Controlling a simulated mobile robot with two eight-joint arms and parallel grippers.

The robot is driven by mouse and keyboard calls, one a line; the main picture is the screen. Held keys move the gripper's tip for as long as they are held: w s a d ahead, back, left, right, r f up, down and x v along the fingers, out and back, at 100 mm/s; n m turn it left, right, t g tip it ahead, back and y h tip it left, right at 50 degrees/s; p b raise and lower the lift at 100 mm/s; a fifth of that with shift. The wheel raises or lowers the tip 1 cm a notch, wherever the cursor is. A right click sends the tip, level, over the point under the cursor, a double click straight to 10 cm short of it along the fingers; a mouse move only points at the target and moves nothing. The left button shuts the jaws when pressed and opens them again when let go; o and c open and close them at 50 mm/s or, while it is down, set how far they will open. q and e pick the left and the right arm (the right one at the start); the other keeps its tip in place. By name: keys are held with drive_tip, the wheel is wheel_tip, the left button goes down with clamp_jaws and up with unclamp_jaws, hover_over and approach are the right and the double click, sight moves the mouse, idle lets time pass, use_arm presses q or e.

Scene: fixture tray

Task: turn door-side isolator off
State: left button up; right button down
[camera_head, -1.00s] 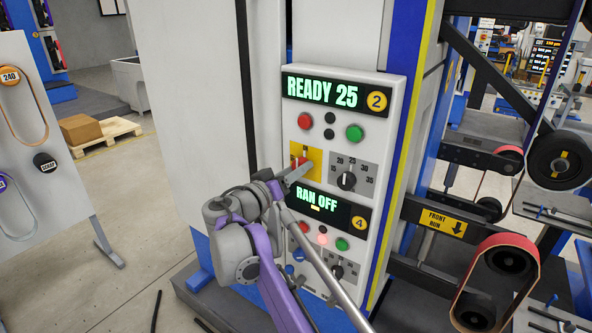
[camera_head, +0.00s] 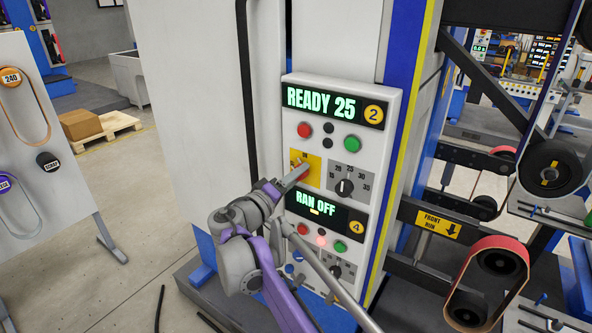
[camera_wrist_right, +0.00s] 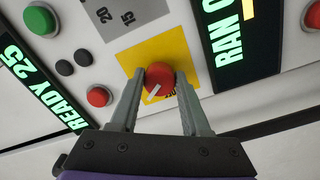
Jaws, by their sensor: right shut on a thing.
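The isolator is a red knob (camera_wrist_right: 158,78) on a yellow plate (camera_wrist_right: 187,48), between the two displays of a white control panel. In the right wrist view its white mark points to the lower left, and a black label beside it is partly hidden. My right gripper (camera_wrist_right: 160,84) is shut on the red knob, one finger on each side. In the head view the gripper (camera_head: 299,173) reaches the yellow plate (camera_head: 314,168) from the lower left and hides part of the knob. My left gripper is not in view.
The upper display (camera_head: 332,101) reads READY 25, beside a yellow 2; the lower display (camera_head: 322,209) reads RAN OFF, beside a yellow 4. A green button (camera_head: 352,143) and a black selector (camera_head: 344,187) are close to the plate. Sanding belts (camera_head: 490,280) stand at right.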

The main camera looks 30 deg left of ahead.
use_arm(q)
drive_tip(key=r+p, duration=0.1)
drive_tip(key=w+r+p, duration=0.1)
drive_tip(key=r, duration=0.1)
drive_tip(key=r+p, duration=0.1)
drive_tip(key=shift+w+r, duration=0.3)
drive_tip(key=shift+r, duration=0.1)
use_arm(e)
drive_tip(key=n, duration=1.1)
drive_tip(key=shift+r+y, duration=0.15)
drive_tip(key=shift+y, duration=0.25)
drive_tip(key=shift+n, duration=0.3)
drive_tip(key=shift+c, duration=1.8)
unclamp_jaws()
